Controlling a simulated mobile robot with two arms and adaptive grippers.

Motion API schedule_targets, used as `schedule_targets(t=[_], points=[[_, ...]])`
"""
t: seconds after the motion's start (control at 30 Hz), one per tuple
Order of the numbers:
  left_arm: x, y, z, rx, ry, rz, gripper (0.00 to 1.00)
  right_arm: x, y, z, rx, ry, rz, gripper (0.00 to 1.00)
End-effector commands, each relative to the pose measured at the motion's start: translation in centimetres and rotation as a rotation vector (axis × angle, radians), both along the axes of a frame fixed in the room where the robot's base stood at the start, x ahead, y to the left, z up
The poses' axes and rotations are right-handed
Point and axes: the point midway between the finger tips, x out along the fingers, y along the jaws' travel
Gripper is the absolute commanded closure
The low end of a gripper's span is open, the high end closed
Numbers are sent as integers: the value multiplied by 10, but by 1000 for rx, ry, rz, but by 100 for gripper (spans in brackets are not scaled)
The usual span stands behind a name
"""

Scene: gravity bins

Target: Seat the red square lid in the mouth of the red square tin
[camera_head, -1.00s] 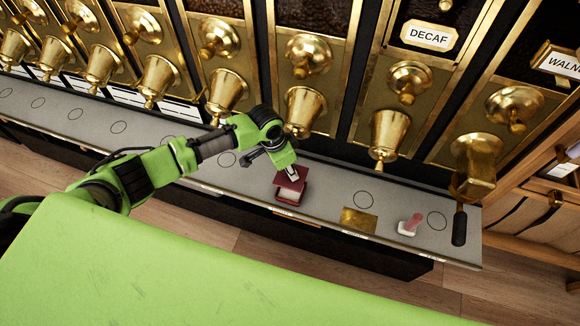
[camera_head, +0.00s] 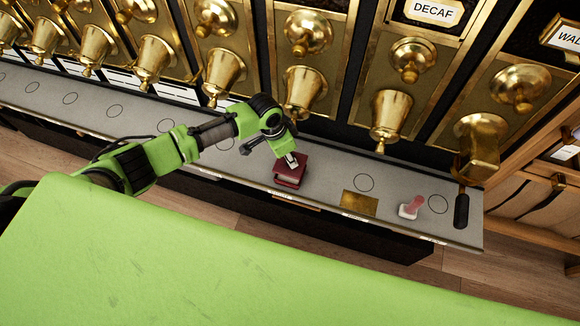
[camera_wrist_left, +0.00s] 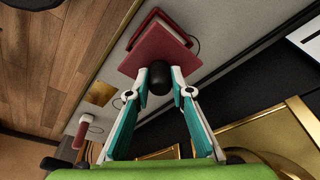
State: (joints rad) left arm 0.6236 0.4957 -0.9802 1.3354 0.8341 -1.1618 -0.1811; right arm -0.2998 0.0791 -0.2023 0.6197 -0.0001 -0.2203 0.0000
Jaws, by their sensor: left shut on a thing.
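The red square lid (camera_wrist_left: 160,48) has a black knob (camera_wrist_left: 159,74), and my left gripper (camera_wrist_left: 160,84) is shut on that knob. In the wrist view the red square tin (camera_wrist_left: 151,17) shows behind the lid, past its far edge. In the head view my left gripper (camera_head: 290,158) is above the tin (camera_head: 287,181), which stands on the grey counter. The lid (camera_head: 303,163) is over the tin there and looks slightly offset from it. The lid hides most of the tin's mouth, and I cannot tell whether they touch. My right gripper is not in view.
To the right on the counter (camera_head: 335,173) are a brass plate (camera_head: 359,203), a pink-handled stamp (camera_head: 412,207) and a black-handled scoop (camera_head: 461,210). Brass bin spouts (camera_head: 303,92) hang close behind the tin. A green surface (camera_head: 200,260) fills the foreground.

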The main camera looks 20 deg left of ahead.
Motion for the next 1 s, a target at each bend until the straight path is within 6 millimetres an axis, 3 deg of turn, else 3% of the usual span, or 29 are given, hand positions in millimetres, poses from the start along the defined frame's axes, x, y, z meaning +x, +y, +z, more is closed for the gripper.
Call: schedule_targets(t=[1.0], points=[[0,0,-33,0,0,0,100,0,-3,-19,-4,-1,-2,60]])
